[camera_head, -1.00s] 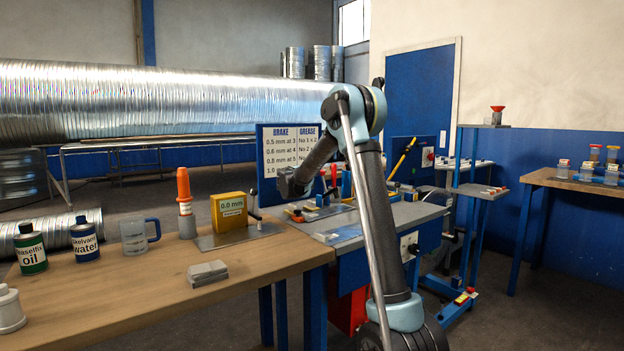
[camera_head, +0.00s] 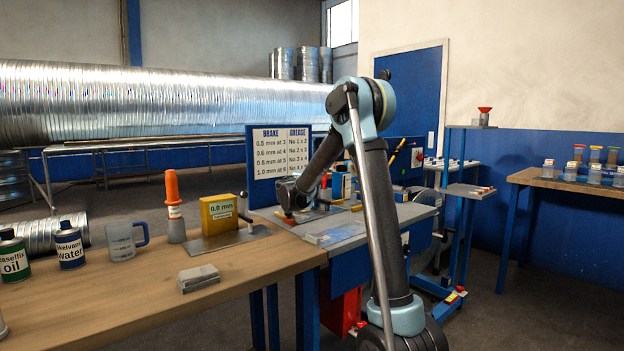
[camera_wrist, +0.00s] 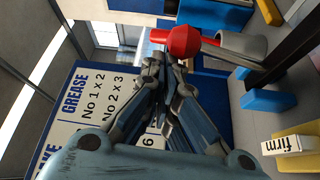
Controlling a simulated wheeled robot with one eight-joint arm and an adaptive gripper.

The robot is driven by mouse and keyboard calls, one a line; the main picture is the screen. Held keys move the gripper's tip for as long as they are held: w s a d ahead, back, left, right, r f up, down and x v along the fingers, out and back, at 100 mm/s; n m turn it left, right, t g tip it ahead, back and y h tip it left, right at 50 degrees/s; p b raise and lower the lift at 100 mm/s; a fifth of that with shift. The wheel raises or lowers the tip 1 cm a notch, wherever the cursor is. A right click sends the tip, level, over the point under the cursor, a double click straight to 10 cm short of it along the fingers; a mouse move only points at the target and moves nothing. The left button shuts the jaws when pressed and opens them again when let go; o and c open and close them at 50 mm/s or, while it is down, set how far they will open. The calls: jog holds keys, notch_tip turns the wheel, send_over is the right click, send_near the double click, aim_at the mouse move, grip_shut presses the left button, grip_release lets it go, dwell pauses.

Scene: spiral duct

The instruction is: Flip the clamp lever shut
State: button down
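A red knob (camera_wrist: 184,41) on a grey rod-like part (camera_wrist: 235,48) shows in the wrist view, just past my fingertips; I take this to be the clamp lever. My gripper (camera_wrist: 165,66) has its fingers drawn together, with nothing visible between them. The knob looks close to the tips, but I cannot tell whether they touch. In the head view my gripper (camera_head: 287,203) is low over the grey worktop (camera_head: 345,232), in front of the sign. A bit of red (camera_head: 289,216) shows under it. The clamp itself is mostly hidden by my arm there.
A brake and grease sign (camera_head: 280,155) stands behind the gripper. A yellow gauge block (camera_head: 218,213), an orange-topped bottle (camera_head: 174,205) and a grey block (camera_head: 198,278) are on the wooden bench to the left.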

jog(key=shift+s+d+f, duration=0.15)
jog(key=shift+s+d, duration=0.15)
dwell(0.4)
